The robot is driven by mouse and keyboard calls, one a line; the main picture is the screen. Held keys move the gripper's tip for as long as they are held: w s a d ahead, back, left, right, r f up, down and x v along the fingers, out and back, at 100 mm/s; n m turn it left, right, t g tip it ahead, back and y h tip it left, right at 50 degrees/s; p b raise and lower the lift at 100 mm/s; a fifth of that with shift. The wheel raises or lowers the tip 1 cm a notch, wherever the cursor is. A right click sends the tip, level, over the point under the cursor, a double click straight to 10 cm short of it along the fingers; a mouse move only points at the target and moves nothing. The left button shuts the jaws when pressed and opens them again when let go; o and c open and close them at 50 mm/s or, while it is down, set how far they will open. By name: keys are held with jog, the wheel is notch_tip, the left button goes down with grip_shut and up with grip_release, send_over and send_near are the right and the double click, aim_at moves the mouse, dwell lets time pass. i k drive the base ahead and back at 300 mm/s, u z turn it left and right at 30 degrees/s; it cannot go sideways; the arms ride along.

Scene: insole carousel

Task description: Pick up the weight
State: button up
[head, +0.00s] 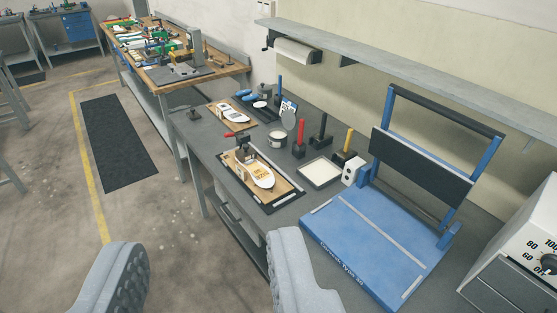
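My gripper (205,252) is open, with its two grey padded fingers wide apart at the bottom of the head view and nothing between them. It is in front of the grey workbench, apart from everything on it. I cannot tell for certain which object is the weight. Several dark blocks with upright handles stand on the bench: one with a red handle (301,134), one with a black handle (320,132) and one with a yellow handle (348,144). A small round metal pot (277,140) stands left of the red-handled block.
A dark-edged tray (236,178) holds a white shoe-like piece. A shelf (400,65) overhangs the bench. The floor at left is clear around a black mat (118,140).

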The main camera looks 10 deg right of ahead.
aim_at(247, 153)
jog(key=z, duration=0.1)
jog(key=i, duration=1)
jog(key=u, duration=0.05)
